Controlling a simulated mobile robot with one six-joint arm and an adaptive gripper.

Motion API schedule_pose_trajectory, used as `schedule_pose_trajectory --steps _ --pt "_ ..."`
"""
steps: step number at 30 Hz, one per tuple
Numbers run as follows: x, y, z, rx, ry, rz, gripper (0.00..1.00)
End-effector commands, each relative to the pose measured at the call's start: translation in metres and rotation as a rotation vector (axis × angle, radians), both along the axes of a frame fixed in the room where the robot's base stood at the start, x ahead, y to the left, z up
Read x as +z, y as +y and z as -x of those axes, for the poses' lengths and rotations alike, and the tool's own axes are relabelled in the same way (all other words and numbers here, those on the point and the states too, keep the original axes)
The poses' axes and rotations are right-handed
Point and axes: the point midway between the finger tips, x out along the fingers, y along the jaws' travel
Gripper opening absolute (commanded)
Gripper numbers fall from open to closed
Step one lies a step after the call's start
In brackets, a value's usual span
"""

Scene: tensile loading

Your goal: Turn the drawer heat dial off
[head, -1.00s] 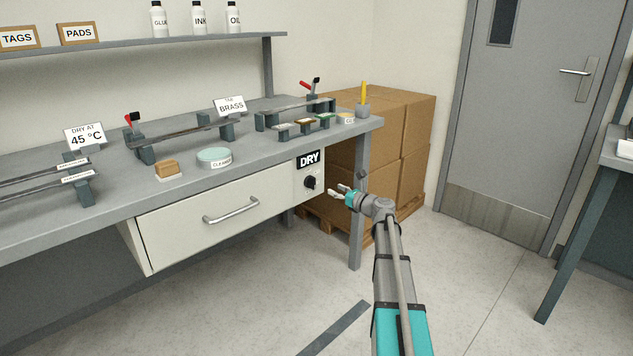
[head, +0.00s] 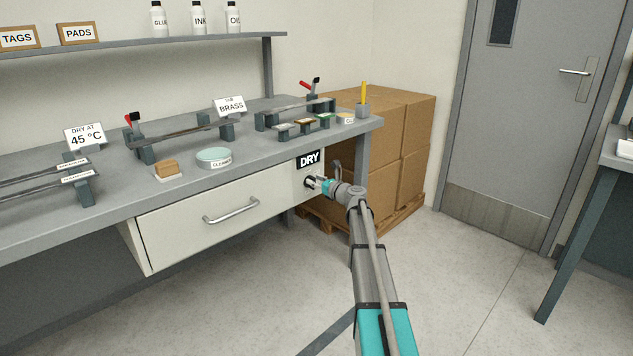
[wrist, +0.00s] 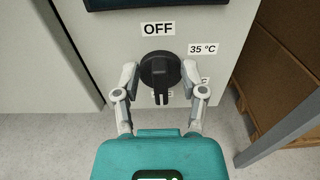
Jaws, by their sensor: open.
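The black heat dial (wrist: 160,70) is on the pale panel beside the drawer, under the DRY label (head: 308,160). In the wrist view its grip bar points down, away from the OFF label (wrist: 158,28) above it. A 35 °C label (wrist: 202,48) is at its upper right; lower labels are partly hidden. My gripper (wrist: 160,82) is open, with one finger on each side of the dial. I cannot tell whether the fingers touch it. In the head view my gripper (head: 313,183) is at the panel and mostly covers the dial.
The drawer (head: 190,232) with its handle (head: 231,211) is shut, left of the panel. The bench top (head: 90,215) overhangs above. A bench leg (head: 362,150) and cardboard boxes (head: 400,120) stand to the right. The floor in front is clear.

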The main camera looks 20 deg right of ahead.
Motion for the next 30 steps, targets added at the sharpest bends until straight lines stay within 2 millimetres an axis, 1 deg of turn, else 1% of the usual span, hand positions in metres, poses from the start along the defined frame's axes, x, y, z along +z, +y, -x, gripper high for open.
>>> schedule_pose_trajectory --steps 5,6,8,9,14,15,19,20,30 --pt "0.0 -0.0001 0.0002 0.0 0.0 0.0 0.54" --pt "0.0 -0.0001 0.0002 0.0 0.0 0.0 0.51" --pt "0.0 -0.0002 0.0002 0.0 0.0 0.0 0.39" --pt "0.0 -0.0002 0.0002 0.0 0.0 0.0 0.32" --pt "0.0 -0.0003 0.0003 0.0 0.0 0.0 0.02" --pt "0.0 -0.0003 0.0003 0.0 0.0 0.0 0.0" --pt "0.0 -0.0004 0.0003 0.0 0.0 0.0 0.0" --pt "0.0 -0.0046 0.0003 -0.002 0.0 0.0 0.0" --pt "-0.0001 -0.0012 0.0006 -0.003 -0.015 0.041 0.0"
